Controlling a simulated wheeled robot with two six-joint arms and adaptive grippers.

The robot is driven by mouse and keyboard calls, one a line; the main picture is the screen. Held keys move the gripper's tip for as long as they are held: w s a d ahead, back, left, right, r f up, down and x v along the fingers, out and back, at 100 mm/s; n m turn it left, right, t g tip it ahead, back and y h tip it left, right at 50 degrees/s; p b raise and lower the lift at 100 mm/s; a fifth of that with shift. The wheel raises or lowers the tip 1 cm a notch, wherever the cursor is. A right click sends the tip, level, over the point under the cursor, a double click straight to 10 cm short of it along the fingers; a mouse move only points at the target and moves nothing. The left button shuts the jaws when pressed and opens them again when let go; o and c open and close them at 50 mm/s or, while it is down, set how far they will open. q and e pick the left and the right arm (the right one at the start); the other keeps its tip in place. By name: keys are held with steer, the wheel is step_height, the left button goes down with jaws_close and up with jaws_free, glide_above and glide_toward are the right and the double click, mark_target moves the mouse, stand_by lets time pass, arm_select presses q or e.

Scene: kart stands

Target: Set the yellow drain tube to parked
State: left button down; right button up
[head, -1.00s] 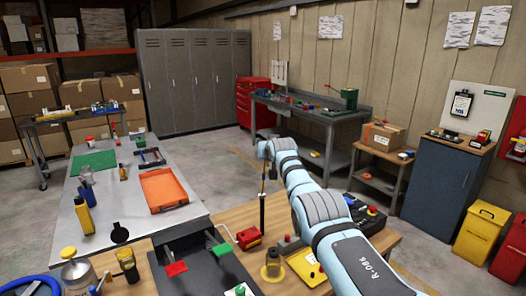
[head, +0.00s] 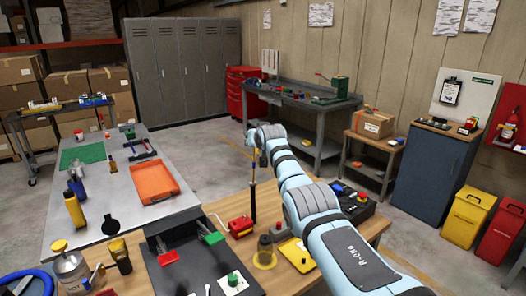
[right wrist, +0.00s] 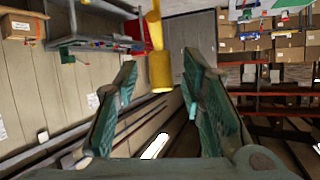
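A yellow tube (right wrist: 160,72) shows in the right wrist view, narrower above and wider below. It lies near the fingertips, in the gap between them, and neither finger visibly touches it. In the head view a thin upright black rod with a small yellow part, likely the same drain tube (head: 253,172), stands just below the end of my right arm. My right gripper (right wrist: 160,62) is open, with green-padded fingers on either side of the tube. In the head view the gripper is small and mostly hidden behind my arm. My left gripper is not in view.
On the wooden bench (head: 215,208) are a red block-like part (head: 240,227), a dark jar (head: 265,246) and a black unit with red and green tabs (head: 185,240). A metal table (head: 125,215) with an orange tray (head: 153,182) stands left.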

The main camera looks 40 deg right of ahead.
steer(key=s+a, duration=0.7)
steer(key=s, duration=0.5)
steer(key=shift+s+r, duration=0.4)
steer(key=shift+w+d, duration=0.1)
